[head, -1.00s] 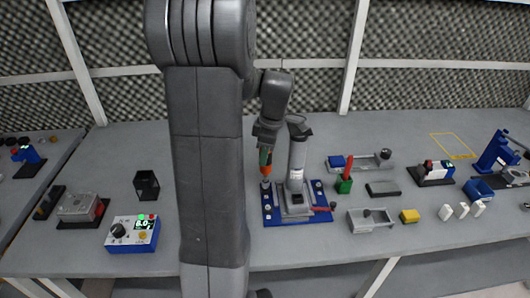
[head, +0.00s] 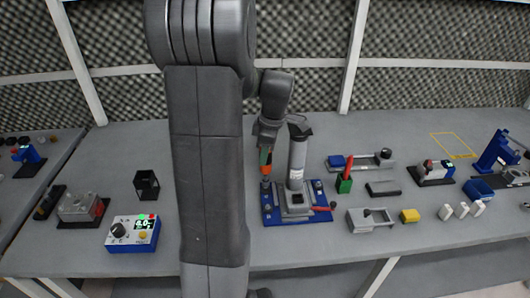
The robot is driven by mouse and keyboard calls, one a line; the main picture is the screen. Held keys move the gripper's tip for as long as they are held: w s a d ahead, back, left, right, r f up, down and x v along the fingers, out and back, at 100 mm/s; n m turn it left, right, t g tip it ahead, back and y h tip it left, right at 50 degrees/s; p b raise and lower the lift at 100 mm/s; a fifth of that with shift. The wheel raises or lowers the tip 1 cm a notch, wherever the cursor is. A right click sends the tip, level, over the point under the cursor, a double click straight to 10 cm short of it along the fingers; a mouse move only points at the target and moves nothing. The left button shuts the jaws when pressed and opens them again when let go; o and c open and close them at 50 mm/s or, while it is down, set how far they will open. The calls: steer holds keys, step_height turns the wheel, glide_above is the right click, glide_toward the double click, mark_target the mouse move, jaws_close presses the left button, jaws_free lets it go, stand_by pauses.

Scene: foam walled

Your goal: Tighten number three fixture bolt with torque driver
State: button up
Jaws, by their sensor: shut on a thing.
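The fixture (head: 297,217) is a blue base plate with bolts near its corners and a grey upright cylinder (head: 297,160) standing on a grey block in its middle. My gripper (head: 266,150) is above the plate's back left corner, shut on the torque driver (head: 265,168), which has an orange and green body and points down. The driver's tip is at or just above the back left bolt; contact is too small to tell. The blue controller box (head: 133,232) with a black knob and lit display stands left of my arm. Bolt numbers cannot be read.
A red-handled tool stands in a green holder (head: 344,184) right of the fixture. A red-handled lever (head: 321,208) lies at the plate's right edge. A black open holder (head: 147,185) stands left.

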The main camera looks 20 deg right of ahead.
steer(key=shift+s+a+f, duration=0.1)
steer(key=shift+s+f, duration=0.05)
steer(key=shift+f, duration=0.2)
stand_by(0.9)
steer(key=shift+r, duration=0.35)
stand_by(1.2)
steer(key=shift+f, duration=0.35)
stand_by(0.9)
steer(key=shift+r, duration=0.1)
steer(key=shift+r+p, duration=1.75)
steer(key=shift+r, duration=0.85)
